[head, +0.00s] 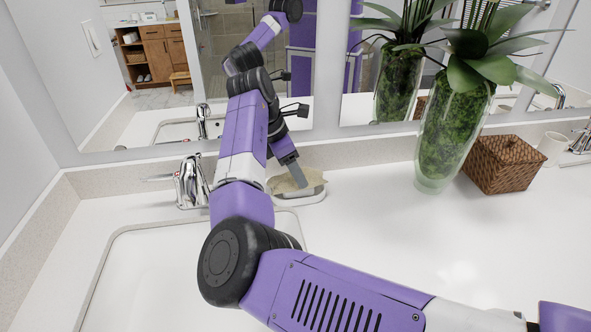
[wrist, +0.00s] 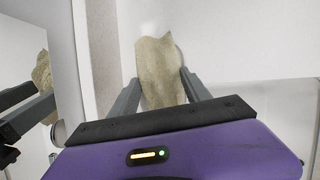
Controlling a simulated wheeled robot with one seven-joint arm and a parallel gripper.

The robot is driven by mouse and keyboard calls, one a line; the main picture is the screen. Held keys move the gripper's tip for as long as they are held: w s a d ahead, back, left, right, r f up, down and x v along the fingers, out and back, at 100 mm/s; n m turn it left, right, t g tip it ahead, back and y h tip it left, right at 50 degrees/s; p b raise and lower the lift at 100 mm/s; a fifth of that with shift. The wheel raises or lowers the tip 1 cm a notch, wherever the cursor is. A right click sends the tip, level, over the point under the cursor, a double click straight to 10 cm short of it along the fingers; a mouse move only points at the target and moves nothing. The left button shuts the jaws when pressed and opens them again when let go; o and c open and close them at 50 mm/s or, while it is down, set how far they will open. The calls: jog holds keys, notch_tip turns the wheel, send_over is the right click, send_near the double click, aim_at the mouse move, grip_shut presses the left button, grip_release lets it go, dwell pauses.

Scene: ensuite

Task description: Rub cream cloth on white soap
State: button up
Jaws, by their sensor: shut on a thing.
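The cream cloth (wrist: 158,62) is a crumpled, beige piece between the two fingers of my gripper (wrist: 160,85) in the wrist view. My gripper is shut on it. I cannot tell whether the cloth touches the soap.
A chrome faucet (head: 191,182) and a sink basin (head: 150,275) are to the left. A tall glass vase with a plant (head: 452,130) and a woven box (head: 504,163) stand to the right. A mirror (head: 255,60) rises behind. The counter (head: 430,235) at front right is clear.

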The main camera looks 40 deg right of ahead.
jog(key=shift+f, duration=0.35)
dwell(0.6)
jog(key=shift+r, duration=0.15)
notch_tip(320, 180, up, 7)
jog(key=p, duration=1)
dwell(0.9)
